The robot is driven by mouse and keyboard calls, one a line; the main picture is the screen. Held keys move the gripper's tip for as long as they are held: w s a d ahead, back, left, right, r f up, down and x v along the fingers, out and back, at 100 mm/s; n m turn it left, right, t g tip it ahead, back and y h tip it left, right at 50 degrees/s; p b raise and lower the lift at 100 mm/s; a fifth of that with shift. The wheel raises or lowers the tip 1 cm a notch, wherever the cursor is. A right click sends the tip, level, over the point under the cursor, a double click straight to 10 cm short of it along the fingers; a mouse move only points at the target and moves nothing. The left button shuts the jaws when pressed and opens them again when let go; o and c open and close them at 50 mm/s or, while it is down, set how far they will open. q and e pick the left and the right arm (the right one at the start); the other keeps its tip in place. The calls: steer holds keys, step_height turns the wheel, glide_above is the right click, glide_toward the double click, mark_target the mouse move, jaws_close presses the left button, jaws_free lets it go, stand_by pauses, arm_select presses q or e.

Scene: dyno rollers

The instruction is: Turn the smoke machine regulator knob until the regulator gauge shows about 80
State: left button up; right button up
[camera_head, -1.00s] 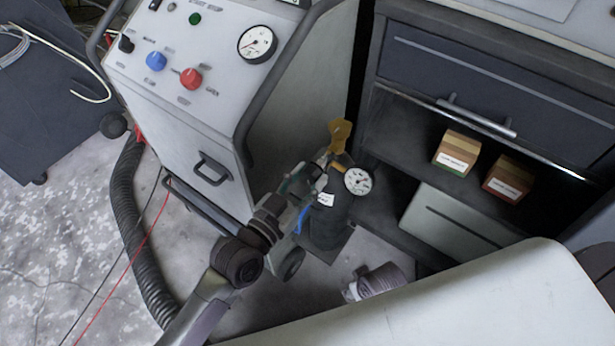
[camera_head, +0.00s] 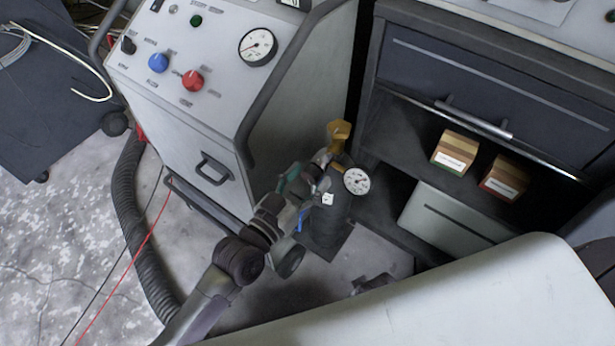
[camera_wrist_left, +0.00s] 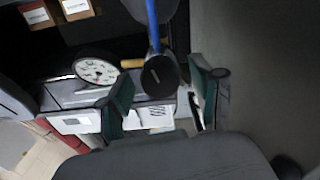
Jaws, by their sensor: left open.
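The white-faced regulator gauge (camera_head: 356,181) sits on the black bottle (camera_head: 328,222) in the head view. Its needle is too small to read. It also shows in the left wrist view (camera_wrist_left: 96,70). My left gripper (camera_head: 308,177) is at the regulator, left of the gauge. In the left wrist view its green-padded fingers (camera_wrist_left: 161,92) are apart, with a dark round knob (camera_wrist_left: 159,76) between them. I cannot tell whether the pads touch it. A gold fitting (camera_head: 339,130) tops the bottle. My right gripper is not visible.
A grey console (camera_head: 190,130) with a gauge (camera_head: 258,46), a blue knob (camera_head: 158,63) and a red knob (camera_head: 193,80) stands at the left. A dark cabinet (camera_head: 480,75) with small boxes (camera_head: 455,153) stands behind the bottle. A black ribbed hose (camera_head: 127,205) lies on the floor.

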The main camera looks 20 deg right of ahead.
arm_select(q)
steer(key=v, duration=1.2)
stand_by(0.3)
